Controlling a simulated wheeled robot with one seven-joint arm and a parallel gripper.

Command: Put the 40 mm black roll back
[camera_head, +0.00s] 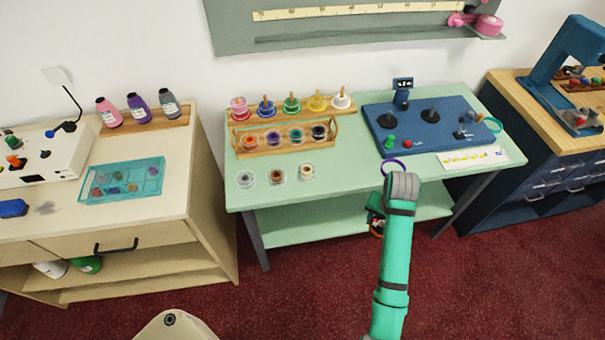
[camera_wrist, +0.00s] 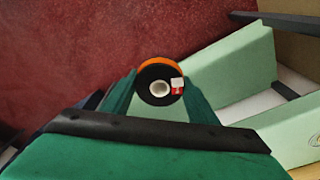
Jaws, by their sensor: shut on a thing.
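My gripper (camera_head: 375,217) is shut on a roll, low at the front edge of the green table. In the wrist view the held roll (camera_wrist: 148,90) sits between the fingertips. It has a black face, an orange outer rim, a pale core and a small red-and-white label. In the head view the held roll (camera_head: 377,231) is partly hidden by my arm. A black-centred roll (camera_head: 319,133) stands at the right end of the low wooden rack (camera_head: 283,151). Orange, purple and teal rolls stand beside it.
The green table (camera_head: 345,176) has free room at its front middle. A peg rack (camera_head: 236,118) with coloured spools stands behind. Three small rolls (camera_head: 277,175) lie in front. A blue board (camera_head: 425,118), a purple ring (camera_head: 393,168) and a label strip (camera_head: 470,157) are right.

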